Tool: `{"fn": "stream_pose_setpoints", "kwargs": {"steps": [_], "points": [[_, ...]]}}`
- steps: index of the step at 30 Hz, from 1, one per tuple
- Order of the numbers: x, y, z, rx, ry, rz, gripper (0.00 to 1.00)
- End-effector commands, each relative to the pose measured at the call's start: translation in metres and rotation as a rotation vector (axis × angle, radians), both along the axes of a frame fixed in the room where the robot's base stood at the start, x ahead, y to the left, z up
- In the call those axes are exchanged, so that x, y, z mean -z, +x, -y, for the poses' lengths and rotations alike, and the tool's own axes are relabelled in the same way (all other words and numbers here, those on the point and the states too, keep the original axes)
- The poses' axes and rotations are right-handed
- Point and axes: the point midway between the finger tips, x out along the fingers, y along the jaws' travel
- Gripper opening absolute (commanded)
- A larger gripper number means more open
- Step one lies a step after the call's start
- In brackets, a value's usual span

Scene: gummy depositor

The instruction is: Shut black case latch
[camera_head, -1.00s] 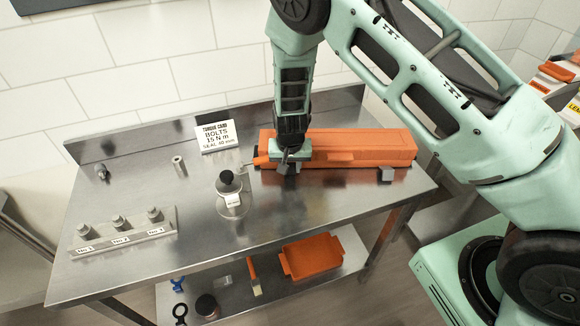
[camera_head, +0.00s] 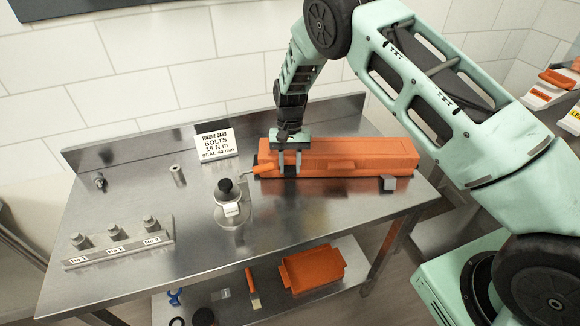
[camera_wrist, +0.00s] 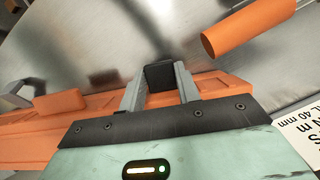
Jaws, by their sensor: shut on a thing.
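The long orange case (camera_head: 365,148) lies closed along the back right of the steel bench. It also shows in the wrist view (camera_wrist: 25,140). My gripper (camera_head: 290,172) reaches down at the left part of the case's front side. In the wrist view my gripper's two grey fingers (camera_wrist: 160,84) stand on either side of the black latch (camera_wrist: 160,74) and are shut on it. The fingers and palm hide the latch's lower part, so I cannot tell whether it is fully down.
An orange cylinder (camera_head: 266,169) sticks out left of my gripper. A black-knobbed metal fixture (camera_head: 229,199), a torque card (camera_head: 215,146) and a labelled bolt rack (camera_head: 118,246) stand further left. A small grey block (camera_head: 389,183) is at the case's front right.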

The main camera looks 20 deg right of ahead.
Motion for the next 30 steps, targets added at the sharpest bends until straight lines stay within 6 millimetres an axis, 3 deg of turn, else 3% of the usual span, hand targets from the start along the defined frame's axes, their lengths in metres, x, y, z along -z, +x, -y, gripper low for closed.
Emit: {"fn": "stream_pose_setpoints", "kwargs": {"steps": [9,10,12,23,30], "points": [[0.0,0.001,0.0,0.001,0.0,0.001,0.1],[0.0,0.001,0.0,0.001,0.0,0.001,0.41],[0.0,0.001,0.0,0.001,0.0,0.001,0.55],[-0.004,0.002,0.0,0.0,0.001,0.001,0.55],[-0.041,0.015,0.004,0.0,0.002,0.007,0.55]]}}
